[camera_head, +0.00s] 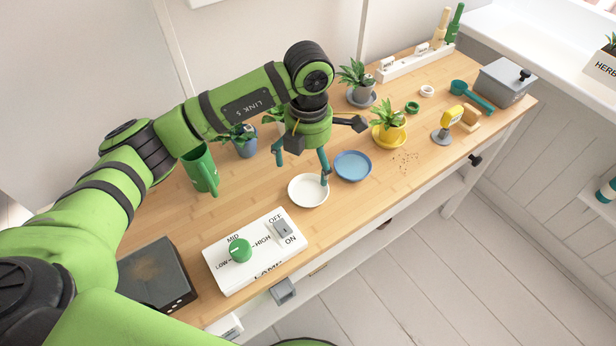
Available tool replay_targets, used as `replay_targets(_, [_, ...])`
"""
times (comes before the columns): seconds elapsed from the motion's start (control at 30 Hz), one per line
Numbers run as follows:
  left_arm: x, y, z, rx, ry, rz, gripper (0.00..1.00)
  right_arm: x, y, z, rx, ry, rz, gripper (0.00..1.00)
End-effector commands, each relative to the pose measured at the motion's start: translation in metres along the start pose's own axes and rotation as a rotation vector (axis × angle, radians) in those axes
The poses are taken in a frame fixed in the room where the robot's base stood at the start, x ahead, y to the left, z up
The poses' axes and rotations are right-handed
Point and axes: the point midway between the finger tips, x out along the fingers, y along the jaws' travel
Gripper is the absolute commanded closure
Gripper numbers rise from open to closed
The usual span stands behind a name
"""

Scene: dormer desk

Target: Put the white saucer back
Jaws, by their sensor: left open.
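The white saucer (303,197) lies on the wooden desk near its front edge, behind the lamp switch panel. It looks empty. My left gripper (302,171) is open above it, pointing down. One finger overlaps the saucer's right part; the other is behind and left of it. I cannot tell whether the finger touches the saucer. A blue saucer (352,166) lies just to the right, empty. A potted plant in a blue pot (246,148) stands behind to the left. Another plant is partly hidden behind my gripper. My right gripper is not in view.
The lamp panel (262,264) and a dark box (155,276) are at the front left; a green mug (201,170) is behind them. A yellow pot (388,134) on a yellow saucer and a grey potted plant (361,92) stand right. Soil crumbs (405,160) lie near the front edge.

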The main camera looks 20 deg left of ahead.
Motion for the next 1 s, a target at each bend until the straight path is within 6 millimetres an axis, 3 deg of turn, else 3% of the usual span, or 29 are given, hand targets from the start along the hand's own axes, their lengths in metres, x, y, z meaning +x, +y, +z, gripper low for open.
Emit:
replay_targets(0.1, [-0.017, 0.001, 0.0, 0.0, -0.002, 0.002, 0.0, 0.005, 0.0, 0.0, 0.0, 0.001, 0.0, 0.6])
replay_targets(0.3, [-0.029, 0.0, 0.0, 0.001, 0.001, 0.001, 0.0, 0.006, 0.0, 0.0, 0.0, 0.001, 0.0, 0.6])
replay_targets(1.0, [-0.029, 0.0, 0.0, 0.0, 0.001, 0.0, 0.0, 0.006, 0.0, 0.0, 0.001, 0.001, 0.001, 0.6])
